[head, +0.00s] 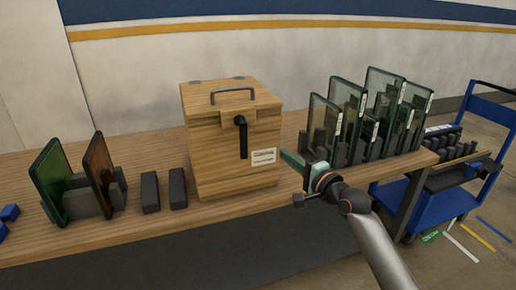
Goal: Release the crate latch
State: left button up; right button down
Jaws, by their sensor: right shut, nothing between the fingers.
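The wooden crate (207,160) stands upright on the table, its lid (205,97) down with a curved metal handle (233,94) on top. The black latch (243,138) is on the crate's front, its lever hanging straight down from a pivot near the lid's edge. A white label (263,156) sits to the latch's lower right. My right gripper (290,160) is shut and empty, to the right of the crate's front and the latch, apart from the latch. Whether it touches the crate cannot be told. My left gripper is not in view.
Several glass panes (384,84) stand in dark holders right of the crate, close behind my right gripper. A blue cart (425,206) is at the right. Bare wooden tabletop (150,222) lies in front.

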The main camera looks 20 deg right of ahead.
aim_at(242, 138)
jog(key=w+a, duration=0.6)
jog(key=w, duration=0.1)
jog(key=shift+p, duration=0.35)
